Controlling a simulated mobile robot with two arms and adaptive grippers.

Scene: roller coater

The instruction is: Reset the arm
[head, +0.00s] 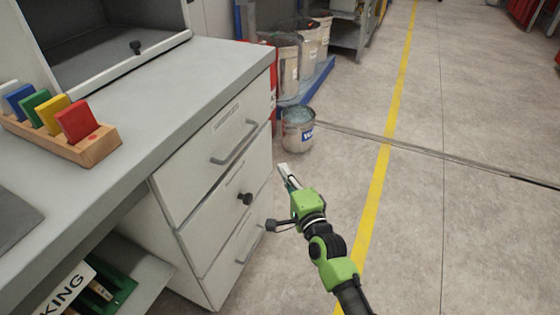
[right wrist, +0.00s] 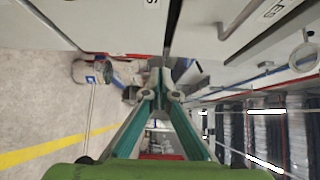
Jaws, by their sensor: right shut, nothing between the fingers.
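My right gripper (head: 288,176) is in front of the cabinet, to the right of its drawers in the head view. Its fingers point up and to the left, toward the bucket area. In the right wrist view the two fingers (right wrist: 160,82) meet at their tips with nothing between them. The green arm bends down to the bottom edge of the head view. The gripper appears apart from the cabinet drawers (head: 228,190). My left gripper is not in view.
A grey workbench (head: 190,80) fills the left, with a wooden rack (head: 90,148) of coloured blocks on it. A paint bucket (head: 298,130) stands on the floor behind the gripper. Larger bins (head: 282,65) stand beyond. The floor right of the yellow line (head: 385,150) is clear.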

